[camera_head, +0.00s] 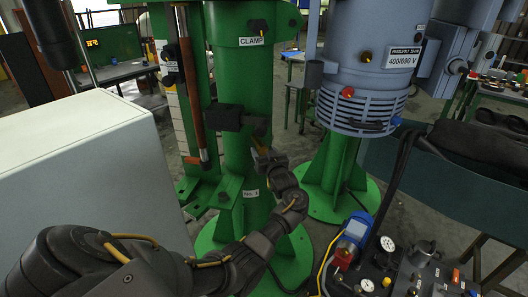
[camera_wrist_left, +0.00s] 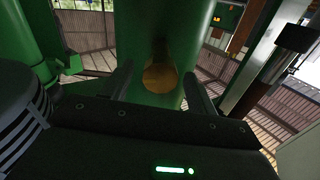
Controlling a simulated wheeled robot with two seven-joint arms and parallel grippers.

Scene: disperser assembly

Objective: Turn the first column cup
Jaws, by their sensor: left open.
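The first column (camera_head: 232,75) is a tall green cylinder with a "CLAMP" label and a "No. 1" label. A round brass-coloured cup (camera_wrist_left: 160,77) shows low on the green column in the left wrist view. In the head view a small brass-coloured part (camera_head: 262,127) shows at the column's right side, mostly hidden. My left gripper (camera_head: 264,153) is close to the column's right side. In the left wrist view its two fingers (camera_wrist_left: 158,74) are open, one on each side of the cup. I cannot tell whether they touch it. My right gripper is out of view.
A grey motor (camera_head: 370,60) on a green stand is to the right. A white cabinet (camera_head: 80,150) fills the left, and a gauge panel (camera_head: 400,265) stands at lower right.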

